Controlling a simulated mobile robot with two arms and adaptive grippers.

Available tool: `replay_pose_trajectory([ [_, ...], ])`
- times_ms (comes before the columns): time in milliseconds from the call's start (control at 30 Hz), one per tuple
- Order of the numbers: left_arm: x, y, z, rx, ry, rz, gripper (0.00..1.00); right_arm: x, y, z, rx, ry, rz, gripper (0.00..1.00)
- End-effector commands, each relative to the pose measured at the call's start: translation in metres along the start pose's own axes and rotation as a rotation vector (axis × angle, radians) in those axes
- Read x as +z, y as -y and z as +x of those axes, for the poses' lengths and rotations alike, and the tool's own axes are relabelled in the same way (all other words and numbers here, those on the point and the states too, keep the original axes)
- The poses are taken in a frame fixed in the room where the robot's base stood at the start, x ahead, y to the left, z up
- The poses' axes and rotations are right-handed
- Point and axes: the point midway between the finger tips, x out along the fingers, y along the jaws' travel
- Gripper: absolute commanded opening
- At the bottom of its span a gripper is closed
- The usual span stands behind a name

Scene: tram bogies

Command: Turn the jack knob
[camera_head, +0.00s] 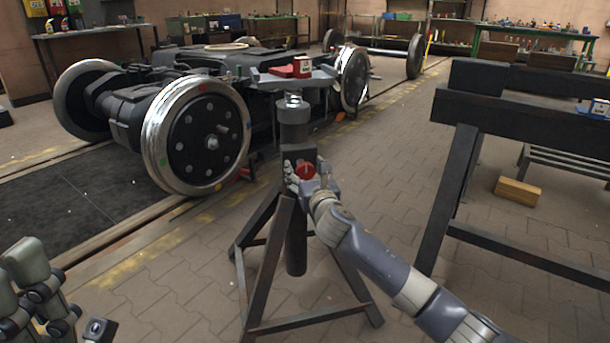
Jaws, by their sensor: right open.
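The jack (294,120) is a dark upright column on a tripod stand in the middle of the head view. Its red knob (306,170) sits on the side of the column facing me. My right gripper (305,178) is open at the knob, with its fingers around or beside it. The gripper partly hides the knob, and I cannot tell whether they touch. My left gripper (45,295) is at the bottom left, far from the jack and partly cut off by the frame edge. I cannot tell whether it is open.
A tram bogie (125,115) with large wheels stands on rails behind and left of the jack. A dark trestle (450,190) stands to the right, with a wooden block (517,191) on the floor beyond it. Paved floor between jack and trestle is clear.

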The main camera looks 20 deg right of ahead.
Motion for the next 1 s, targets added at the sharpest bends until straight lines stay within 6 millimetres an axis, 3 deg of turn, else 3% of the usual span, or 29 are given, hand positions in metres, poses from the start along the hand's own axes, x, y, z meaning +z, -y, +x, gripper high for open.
replay_pose_trajectory([
  [367, 0.0003, -0.0002, 0.0012, 0.002, -0.004, 0.001, 0.52, 0.0005, 0.0000, 0.0040, 0.000, 0.000, 0.001, 0.60],
  [500, 0.0004, -0.0003, 0.0011, 0.002, -0.003, 0.000, 0.52, 0.0003, -0.0001, 0.0038, 0.000, 0.000, 0.001, 0.28],
  [567, 0.0004, -0.0003, 0.0010, 0.002, -0.003, 0.000, 0.52, 0.0003, 0.0000, 0.0038, 0.000, 0.000, 0.001, 0.18],
  [1000, -0.0028, 0.0003, 0.0062, -0.002, -0.008, -0.001, 0.52, 0.0010, -0.0003, 0.0035, 0.001, -0.003, 0.065, 0.18],
])
